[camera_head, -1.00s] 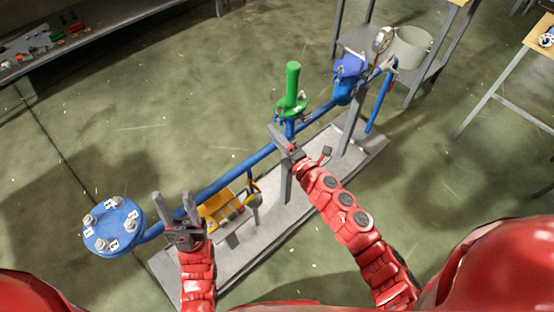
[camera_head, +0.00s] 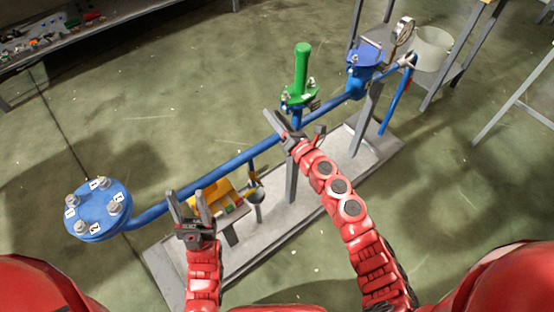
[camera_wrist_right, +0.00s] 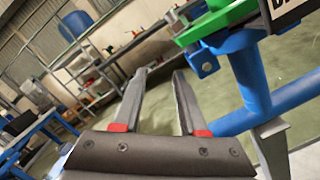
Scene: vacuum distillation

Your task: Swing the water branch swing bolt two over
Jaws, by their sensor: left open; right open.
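A blue pipe (camera_head: 163,207) runs from a round blue flange (camera_head: 98,207) at the left to a blue fitting (camera_head: 363,62) at the upper right. The flange carries several bolts with white number tags. A green-topped branch (camera_head: 300,78) rises from the pipe's middle; its green flange (camera_wrist_right: 222,24) and small blue lug (camera_wrist_right: 204,64) show in the right wrist view. My right gripper (camera_head: 274,122) is open and empty, just left of and below the green flange. My left gripper (camera_head: 187,208) is open and empty, right of the numbered flange.
A yellow tray (camera_head: 205,194) with small parts sits under the pipe on the grey base (camera_head: 265,225). A pressure gauge (camera_head: 403,29) and a grey bucket (camera_head: 432,48) are at the upper right. A bench (camera_head: 60,45) stands at the upper left. Open floor lies between.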

